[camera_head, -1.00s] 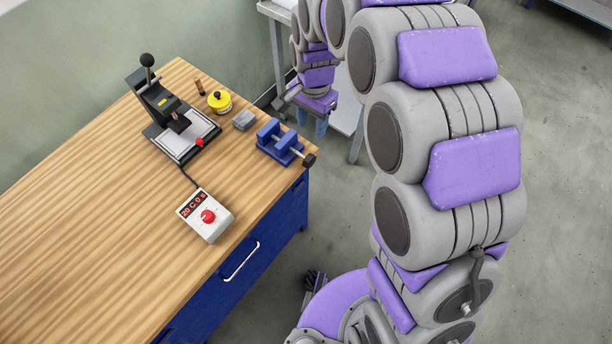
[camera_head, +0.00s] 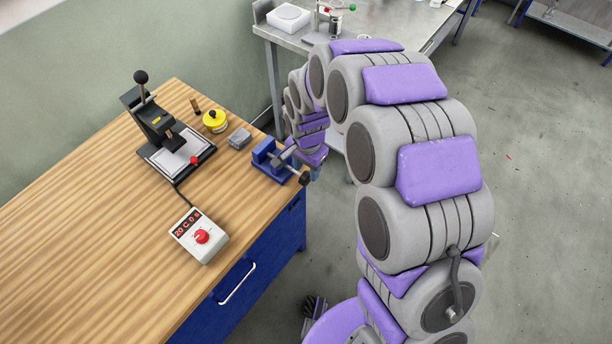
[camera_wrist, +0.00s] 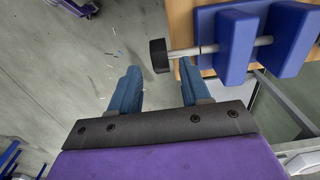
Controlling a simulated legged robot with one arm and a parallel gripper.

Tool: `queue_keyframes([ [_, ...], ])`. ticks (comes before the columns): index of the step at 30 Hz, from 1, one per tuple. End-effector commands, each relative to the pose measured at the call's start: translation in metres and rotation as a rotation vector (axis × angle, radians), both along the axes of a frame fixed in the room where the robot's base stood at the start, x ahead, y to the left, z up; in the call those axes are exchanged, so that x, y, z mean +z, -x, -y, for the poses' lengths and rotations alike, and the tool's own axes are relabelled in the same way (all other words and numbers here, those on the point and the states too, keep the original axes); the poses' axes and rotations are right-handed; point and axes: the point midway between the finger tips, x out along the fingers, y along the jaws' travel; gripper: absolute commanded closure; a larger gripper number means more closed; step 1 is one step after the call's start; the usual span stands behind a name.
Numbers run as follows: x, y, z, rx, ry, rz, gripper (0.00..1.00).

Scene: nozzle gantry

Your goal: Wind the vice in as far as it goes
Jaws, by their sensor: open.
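The blue vice (camera_head: 270,158) stands at the right edge of the wooden bench, its screw pointing out past the edge. In the wrist view the vice (camera_wrist: 236,42) is at the upper right, with two blue jaws apart on a grey screw and a black knob (camera_wrist: 159,56) at its outer end. My gripper (camera_wrist: 155,82) is open and empty, its two blue fingers spread. The knob lies just beyond the fingertips, nearer the right finger; I cannot tell the depth between them. In the head view my gripper is mostly hidden behind my arm, beside the vice.
A metal table (camera_head: 385,30) stands behind. Open floor lies right of the bench.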

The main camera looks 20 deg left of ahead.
Motion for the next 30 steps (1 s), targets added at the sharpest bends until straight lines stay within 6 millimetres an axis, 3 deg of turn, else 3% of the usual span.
queue_keyframes([
  [3,-0.022,0.001,-0.001,0.000,0.004,-0.005,0.53],
  [7,-0.034,0.002,-0.001,0.000,0.005,-0.005,0.53],
  [19,-0.039,0.001,0.000,0.000,0.001,-0.003,0.53],
  [30,-0.039,0.001,-0.001,0.000,0.002,-0.002,0.88],
])
